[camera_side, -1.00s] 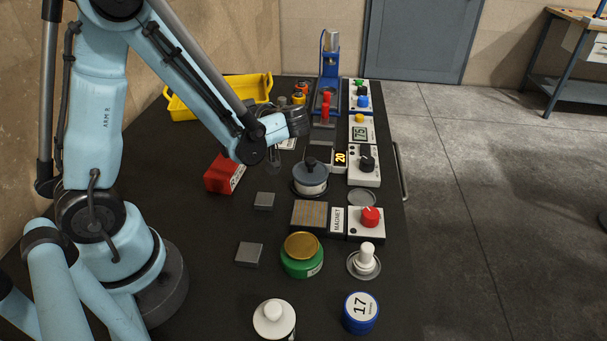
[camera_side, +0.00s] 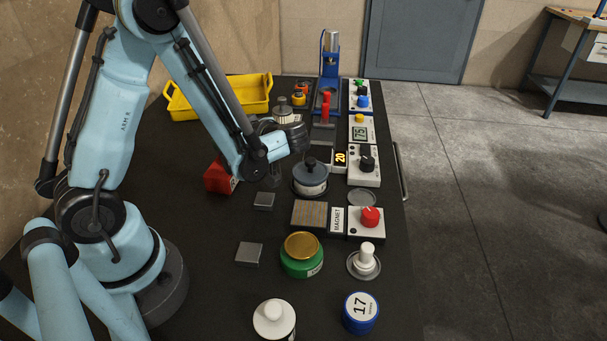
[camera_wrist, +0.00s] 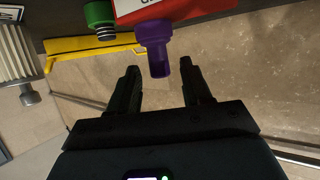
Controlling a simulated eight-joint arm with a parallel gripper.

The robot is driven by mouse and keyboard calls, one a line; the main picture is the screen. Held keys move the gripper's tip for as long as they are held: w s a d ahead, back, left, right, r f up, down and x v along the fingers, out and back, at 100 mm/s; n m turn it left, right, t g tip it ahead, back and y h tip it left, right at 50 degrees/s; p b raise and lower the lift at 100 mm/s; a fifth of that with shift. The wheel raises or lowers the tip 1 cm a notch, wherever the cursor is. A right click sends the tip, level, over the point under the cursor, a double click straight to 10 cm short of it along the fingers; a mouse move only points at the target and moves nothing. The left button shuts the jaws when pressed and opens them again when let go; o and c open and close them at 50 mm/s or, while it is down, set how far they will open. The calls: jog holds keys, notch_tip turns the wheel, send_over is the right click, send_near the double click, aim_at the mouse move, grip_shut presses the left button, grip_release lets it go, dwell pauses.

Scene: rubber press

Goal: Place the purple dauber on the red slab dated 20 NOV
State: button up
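The purple dauber (camera_wrist: 156,42) shows in the wrist view, ahead of my gripper (camera_wrist: 161,74). Its narrow end reaches between my two black fingertips, with a gap on either side. The fingers are open and hold nothing. A red thing with a white panel (camera_wrist: 150,8) is cut off at the top edge, just beyond the dauber; no date can be read. In the side view a red block with a white label (camera_side: 218,178) is partly behind my arm. I cannot make out the dauber or my fingertips in the side view.
A yellow tray (camera_side: 215,98) stands at the back left. A grey-lidded pot (camera_side: 311,178) is right of my wrist. A green tin (camera_side: 301,258), a magnet plate (camera_side: 309,214) and grey blocks (camera_side: 249,254) stand nearer.

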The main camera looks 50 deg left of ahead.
jog(key=shift+r, duration=0.1)
jog(key=d+r+m+t+h, duration=0.3)
jog(key=d+m+t+h, duration=0.2)
jog(key=d+m, duration=0.3)
jog(key=w+d+r+m+t+h, duration=0.1)
jog(key=d+r+m+t+h, duration=0.2)
jog(key=d+m+t+h, duration=0.2)
jog(key=d+m+h, duration=0.3)
jog(key=m, duration=0.4)
jog(key=shift+d+r+m, duration=0.15)
jog(key=shift+d+m, duration=0.1)
jog(key=shift+m, duration=0.15)
